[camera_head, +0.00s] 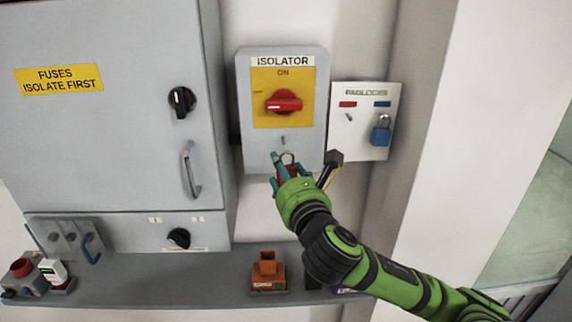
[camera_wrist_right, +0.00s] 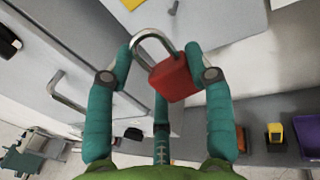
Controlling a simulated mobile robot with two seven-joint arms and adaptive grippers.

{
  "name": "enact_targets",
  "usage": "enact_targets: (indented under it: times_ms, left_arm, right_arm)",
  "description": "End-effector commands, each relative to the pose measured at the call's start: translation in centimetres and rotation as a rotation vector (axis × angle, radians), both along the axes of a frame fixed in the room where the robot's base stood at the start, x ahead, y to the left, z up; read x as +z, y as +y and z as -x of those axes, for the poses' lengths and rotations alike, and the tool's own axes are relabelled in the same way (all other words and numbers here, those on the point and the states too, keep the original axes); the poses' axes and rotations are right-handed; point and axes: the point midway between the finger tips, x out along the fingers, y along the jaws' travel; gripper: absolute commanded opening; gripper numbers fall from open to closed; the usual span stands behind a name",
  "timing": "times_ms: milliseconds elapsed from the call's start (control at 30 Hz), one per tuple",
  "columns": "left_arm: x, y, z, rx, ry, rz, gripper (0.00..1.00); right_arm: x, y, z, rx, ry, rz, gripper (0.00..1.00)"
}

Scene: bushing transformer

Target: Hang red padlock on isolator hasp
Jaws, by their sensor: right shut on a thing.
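The red padlock (camera_wrist_right: 172,78) is between the teal fingers of my right gripper (camera_wrist_right: 160,75), which is shut on it. Its steel shackle arches beyond the fingertips in the wrist view. In the head view the padlock (camera_head: 290,171) is mostly hidden by my right gripper (camera_head: 286,166), which is just below the grey isolator box (camera_head: 240,110). The hasp looks like a small grey peg (camera_head: 283,140) under the yellow plate. The shackle appears below the peg and apart from it. The red isolator knob (camera_head: 284,102) lies across, under the ON mark. My left gripper is not in view.
Right of the isolator, a padlock board (camera_head: 365,95) holds a blue padlock (camera_head: 380,137); the peg (camera_head: 348,117) under its red label is empty. A fuse cabinet (camera_head: 100,140) stands left. Below, a shelf (camera_head: 180,285) carries an orange block (camera_head: 267,277) and other items.

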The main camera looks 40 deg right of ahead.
Motion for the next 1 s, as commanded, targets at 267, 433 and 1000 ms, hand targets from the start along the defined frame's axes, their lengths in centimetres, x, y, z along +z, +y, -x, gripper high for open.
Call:
enact_targets:
  times_ms: [267,433,1000]
  left_arm:
    - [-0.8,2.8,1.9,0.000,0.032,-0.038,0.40]
    - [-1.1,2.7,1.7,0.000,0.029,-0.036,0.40]
    - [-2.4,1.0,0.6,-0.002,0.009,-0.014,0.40]
  right_arm:
    - [-0.2,-0.8,-1.2,-0.002,-0.003,0.001,0.18]
    - [-0.2,-1.3,-2.1,-0.002,-0.002,0.000,0.18]
    - [-0.6,-3.1,-5.0,-0.002,-0.002,0.001,0.18]
